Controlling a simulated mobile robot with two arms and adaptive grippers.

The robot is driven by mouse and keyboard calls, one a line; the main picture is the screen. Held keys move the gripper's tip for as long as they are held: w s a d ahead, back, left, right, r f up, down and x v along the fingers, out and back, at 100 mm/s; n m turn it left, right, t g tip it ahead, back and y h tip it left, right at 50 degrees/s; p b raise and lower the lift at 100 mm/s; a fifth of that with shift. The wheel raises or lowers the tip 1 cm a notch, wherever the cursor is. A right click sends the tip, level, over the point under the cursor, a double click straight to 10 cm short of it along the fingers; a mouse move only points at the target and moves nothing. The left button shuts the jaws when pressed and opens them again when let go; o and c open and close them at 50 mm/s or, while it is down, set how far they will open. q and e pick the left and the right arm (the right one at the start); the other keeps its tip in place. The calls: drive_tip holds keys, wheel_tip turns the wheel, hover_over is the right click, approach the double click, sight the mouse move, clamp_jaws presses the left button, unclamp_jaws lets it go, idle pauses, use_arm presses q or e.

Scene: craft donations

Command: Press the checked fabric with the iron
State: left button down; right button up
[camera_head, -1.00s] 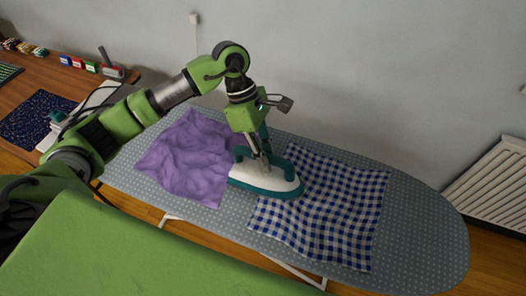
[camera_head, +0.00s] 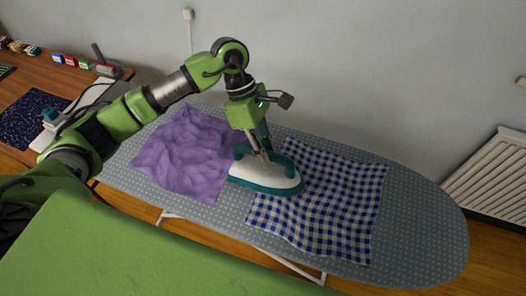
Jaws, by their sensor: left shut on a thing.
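The blue-and-white checked fabric (camera_head: 325,205) lies on the right half of the ironing board, with soft ripples in it. The white and teal iron (camera_head: 262,177) sits at the left edge of this fabric, its tip pointing right and its front part over the checks. My left gripper (camera_head: 262,150) is shut on the iron's teal handle from above. Part of the handle is hidden by the gripper. I cannot tell whether the iron's sole touches the cloth. My right gripper is not in view.
A crumpled purple cloth (camera_head: 187,152) lies left of the iron on the grey dotted ironing board (camera_head: 425,225). The board's right end is bare. A wooden table (camera_head: 62,80) with small items stands at the left. A white radiator (camera_head: 495,180) is on the wall at the right.

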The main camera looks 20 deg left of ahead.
use_arm(q)
drive_tip(key=shift+s+d+b, duration=0.15)
drive_tip(key=shift+d+b, duration=0.85)
drive_tip(key=shift+d, duration=3.1)
drive_tip(key=d+b, duration=0.1)
drive_tip(key=d, duration=0.5)
drive_tip(key=shift+s+b, duration=0.15)
drive_tip(key=shift+b, duration=0.25)
drive_tip(key=shift+d+f, duration=0.1)
drive_tip(key=d+b, duration=0.5)
drive_tip(key=d, duration=1)
drive_tip(key=shift+s, duration=0.3)
